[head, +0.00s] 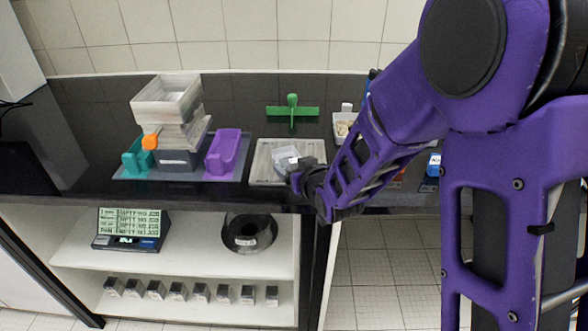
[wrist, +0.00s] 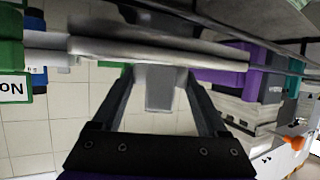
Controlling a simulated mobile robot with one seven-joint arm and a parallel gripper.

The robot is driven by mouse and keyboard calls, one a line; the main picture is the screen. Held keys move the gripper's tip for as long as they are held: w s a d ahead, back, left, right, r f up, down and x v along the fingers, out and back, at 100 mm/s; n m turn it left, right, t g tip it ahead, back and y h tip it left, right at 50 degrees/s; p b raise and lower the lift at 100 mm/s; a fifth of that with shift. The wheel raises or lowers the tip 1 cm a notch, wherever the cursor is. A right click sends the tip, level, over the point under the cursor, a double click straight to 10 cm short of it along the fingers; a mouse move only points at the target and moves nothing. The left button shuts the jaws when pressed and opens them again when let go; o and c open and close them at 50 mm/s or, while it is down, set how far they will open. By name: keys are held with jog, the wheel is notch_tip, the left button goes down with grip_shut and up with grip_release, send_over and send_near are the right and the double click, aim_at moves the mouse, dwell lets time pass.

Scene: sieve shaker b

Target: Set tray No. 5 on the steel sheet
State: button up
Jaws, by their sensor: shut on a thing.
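My gripper (head: 298,172) is at the counter's front, over the right part of a pale, rimmed flat sheet (head: 260,172), which may be the steel sheet. It is shut on a small grey tray (head: 284,154). The held tray's grey underside or handle (wrist: 160,92) shows between the fingers in the wrist view. No number is readable on it, and I cannot tell whether it touches the sheet. The wrist view shows the fingers (wrist: 160,75) reaching to a pale slab edge (wrist: 110,47).
A stack of pale trays (head: 168,100) with an orange knob (head: 150,142) stands at left, between a teal holder (head: 136,158) and a purple holder (head: 222,155). A green cross-shaped piece (head: 292,110) stands behind. A small pale container (head: 344,126) is right. A display (head: 128,228) sits below.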

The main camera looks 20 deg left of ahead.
jog(key=shift+f, duration=0.3)
jog(key=shift+f, duration=0.25)
jog(key=o, duration=1.2)
jog(key=shift+r, duration=0.1)
